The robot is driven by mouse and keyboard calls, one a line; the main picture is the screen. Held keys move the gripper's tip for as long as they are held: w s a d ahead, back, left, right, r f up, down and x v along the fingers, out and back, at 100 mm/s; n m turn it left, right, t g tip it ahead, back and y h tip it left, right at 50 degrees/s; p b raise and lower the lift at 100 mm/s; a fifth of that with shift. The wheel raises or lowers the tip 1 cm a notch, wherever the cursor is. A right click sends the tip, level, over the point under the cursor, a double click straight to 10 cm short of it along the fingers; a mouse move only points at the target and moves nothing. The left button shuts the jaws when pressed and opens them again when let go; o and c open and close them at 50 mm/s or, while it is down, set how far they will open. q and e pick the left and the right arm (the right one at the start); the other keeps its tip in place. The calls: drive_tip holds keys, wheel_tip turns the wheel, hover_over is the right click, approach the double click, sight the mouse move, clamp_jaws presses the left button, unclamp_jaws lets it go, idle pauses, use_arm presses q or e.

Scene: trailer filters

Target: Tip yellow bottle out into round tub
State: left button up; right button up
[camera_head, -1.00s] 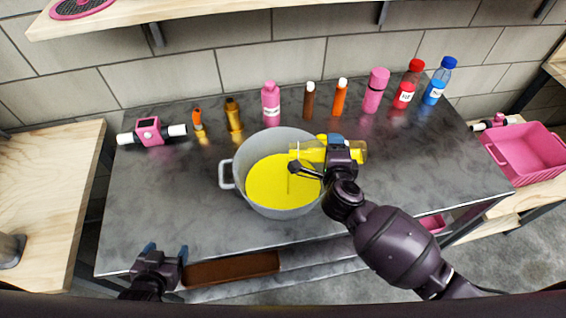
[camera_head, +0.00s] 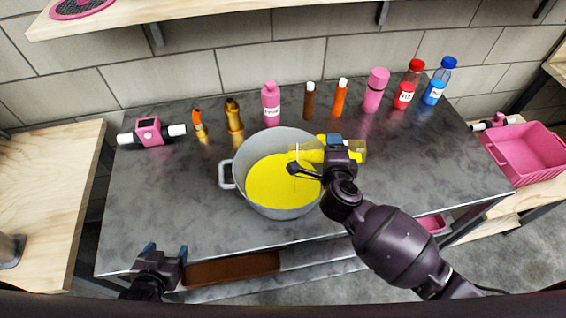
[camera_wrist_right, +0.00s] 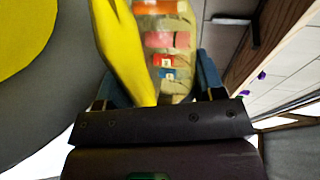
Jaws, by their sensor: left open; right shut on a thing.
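The round tub (camera_head: 237,165), a grey pot with a side handle, stands on the dark counter and holds yellow liquid (camera_head: 280,184). My right gripper (camera_head: 336,150) is shut on the yellow bottle (camera_head: 303,155), a clear bottle with yellow contents. The bottle lies about level over the tub's right rim, its left end above the tub. In the right wrist view the bottle (camera_wrist_right: 128,50) shows between the fingers (camera_wrist_right: 160,90), with the yellow liquid (camera_wrist_right: 20,30) at upper left. My left gripper (camera_head: 165,252) is open and empty at the counter's front left edge.
Several bottles stand along the back of the counter, from an orange one (camera_head: 198,120) to a blue-capped one (camera_head: 437,82). A pink device (camera_head: 149,131) lies at back left. A pink crate (camera_head: 528,150) is at right.

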sight(318, 144)
drive_tip(key=shift+a+n, duration=0.1)
drive_tip(key=shift+n, duration=0.2)
idle(0.9)
drive_tip(key=shift+a+r+n+h, duration=0.4)
drive_tip(key=shift+r+n, duration=0.25)
drive_tip(key=shift+r, duration=0.15)
drive_tip(key=shift+a+r+n+h, duration=0.3)
drive_tip(key=shift+a+r+n, duration=0.05)
drive_tip(key=shift+r+n, duration=0.35)
idle(1.2)
drive_tip(key=shift+a+r+n+h, duration=0.5)
drive_tip(key=shift+a+r+n, duration=0.65)
drive_tip(key=shift+r+n, duration=0.2)
idle(1.5)
drive_tip(key=shift+f, duration=0.1)
idle(0.7)
drive_tip(key=d+f+m+y, duration=0.1)
drive_tip(key=d+f+m, duration=0.2)
drive_tip(key=shift+a+f+m, duration=0.1)
drive_tip(key=shift+m, duration=0.2)
